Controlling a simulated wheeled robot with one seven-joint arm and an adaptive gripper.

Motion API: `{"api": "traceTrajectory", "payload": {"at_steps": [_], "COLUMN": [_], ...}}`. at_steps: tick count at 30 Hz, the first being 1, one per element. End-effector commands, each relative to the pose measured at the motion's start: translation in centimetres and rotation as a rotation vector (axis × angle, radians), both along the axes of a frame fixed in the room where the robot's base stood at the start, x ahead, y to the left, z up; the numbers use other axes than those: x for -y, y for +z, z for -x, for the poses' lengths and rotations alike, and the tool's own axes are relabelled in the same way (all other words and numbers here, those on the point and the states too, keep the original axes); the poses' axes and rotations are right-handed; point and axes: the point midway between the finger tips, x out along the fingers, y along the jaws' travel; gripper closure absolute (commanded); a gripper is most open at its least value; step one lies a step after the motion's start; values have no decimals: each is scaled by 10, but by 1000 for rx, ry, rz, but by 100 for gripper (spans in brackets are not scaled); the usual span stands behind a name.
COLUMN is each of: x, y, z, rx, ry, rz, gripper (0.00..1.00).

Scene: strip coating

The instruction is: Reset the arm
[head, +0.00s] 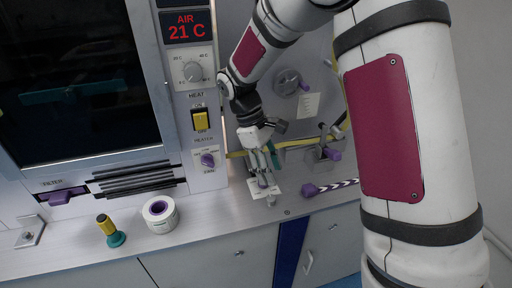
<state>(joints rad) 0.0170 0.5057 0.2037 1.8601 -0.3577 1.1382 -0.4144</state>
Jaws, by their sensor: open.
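My white arm with dark red panels comes down from the upper right in the head view. My gripper (262,178) is at its end, low over the counter just right of the control panel. Its fingers point down and are open. A small pale plate or card (261,189) lies on the counter below the fingertips, with a small grey part (270,200) at its front edge. The fingers partly cover the plate. I cannot tell whether they touch it. A green piece (273,156) shows behind the fingers.
A white roll with a purple core (160,214) and a yellow-and-green handled tool (110,230) stand on the counter at left. A purple-ended striped rod (330,187) lies right of my gripper. The control panel (197,100) and dark-windowed cabinet (85,80) rise behind. A yellow hose (300,143) runs along the wall.

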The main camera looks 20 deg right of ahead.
Motion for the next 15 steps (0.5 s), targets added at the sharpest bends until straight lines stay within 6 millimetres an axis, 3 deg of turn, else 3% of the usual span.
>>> {"api": "traceTrajectory", "payload": {"at_steps": [4, 7, 15], "x": [0, 2, 9], "y": [4, 18, 100], "z": [1, 7, 57], "rx": [7, 34, 205], "ry": [-5, -27, -185], "rz": [1, 2, -9], "gripper": [57, 57, 57]}}
